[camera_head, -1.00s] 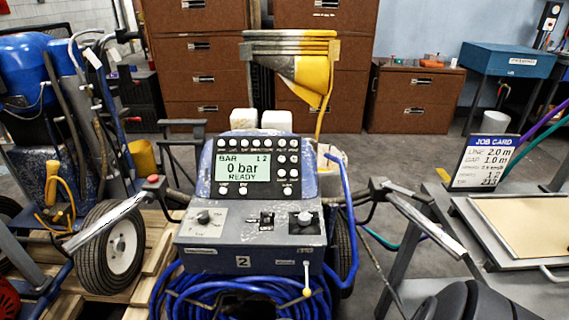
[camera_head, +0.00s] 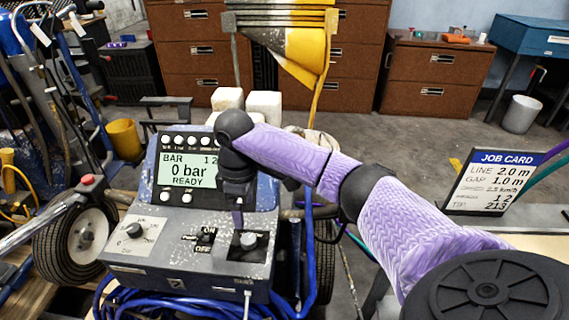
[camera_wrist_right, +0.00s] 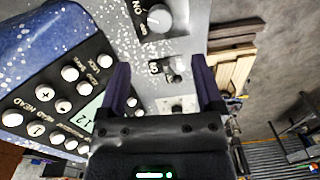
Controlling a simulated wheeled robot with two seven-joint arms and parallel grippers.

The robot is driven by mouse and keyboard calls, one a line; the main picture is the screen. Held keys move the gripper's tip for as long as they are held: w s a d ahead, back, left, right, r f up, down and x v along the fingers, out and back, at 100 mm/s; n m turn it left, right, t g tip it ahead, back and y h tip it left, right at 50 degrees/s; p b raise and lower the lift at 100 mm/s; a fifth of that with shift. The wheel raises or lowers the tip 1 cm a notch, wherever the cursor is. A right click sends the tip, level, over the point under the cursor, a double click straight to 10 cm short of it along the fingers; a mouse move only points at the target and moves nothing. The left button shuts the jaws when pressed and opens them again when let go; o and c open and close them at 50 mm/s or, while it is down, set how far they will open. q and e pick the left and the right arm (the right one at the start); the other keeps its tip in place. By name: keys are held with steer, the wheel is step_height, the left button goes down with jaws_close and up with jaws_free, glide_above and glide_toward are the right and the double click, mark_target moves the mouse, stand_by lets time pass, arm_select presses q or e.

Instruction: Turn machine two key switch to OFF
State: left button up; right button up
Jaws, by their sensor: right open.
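Machine two is the blue-grey striper console (camera_head: 180,268), with a lit display (camera_head: 188,172) reading "0 bar READY". On its sloping front panel a small switch (camera_head: 203,235) sits between ON and OFF labels, with a round knob on either side. I cannot tell which way the switch is turned. My right gripper (camera_head: 238,226) hangs over the panel, near the right knob (camera_head: 248,240). In the right wrist view the open, empty fingers (camera_wrist_right: 162,75) lie either side of the switch (camera_wrist_right: 173,66), apparently above the panel. My left gripper is out of view.
A job card (camera_head: 492,181) stands at the right. Blue hose (camera_head: 190,303) is coiled below the console, and a yellow hopper (camera_head: 300,45) rises behind it. Another wheeled machine (camera_head: 60,110) is close on the left. Brown cabinets (camera_head: 435,75) line the back.

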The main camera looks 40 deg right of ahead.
mark_target(248, 238)
steer(key=shift+s+d+f, duration=0.1)
steer(key=shift+d+f, duration=0.05)
steer(key=shift+d, duration=0.2)
steer(key=f+b, duration=0.1)
steer(key=f, duration=0.2)
steer(key=f+b, duration=0.2)
steer(key=f, duration=0.1)
steer(key=a+f+b, duration=0.1)
steer(key=f+b, duration=0.1)
steer(key=f, duration=0.1)
steer(key=shift+f, duration=0.15)
steer(key=c, duration=0.7)
jaws_close()
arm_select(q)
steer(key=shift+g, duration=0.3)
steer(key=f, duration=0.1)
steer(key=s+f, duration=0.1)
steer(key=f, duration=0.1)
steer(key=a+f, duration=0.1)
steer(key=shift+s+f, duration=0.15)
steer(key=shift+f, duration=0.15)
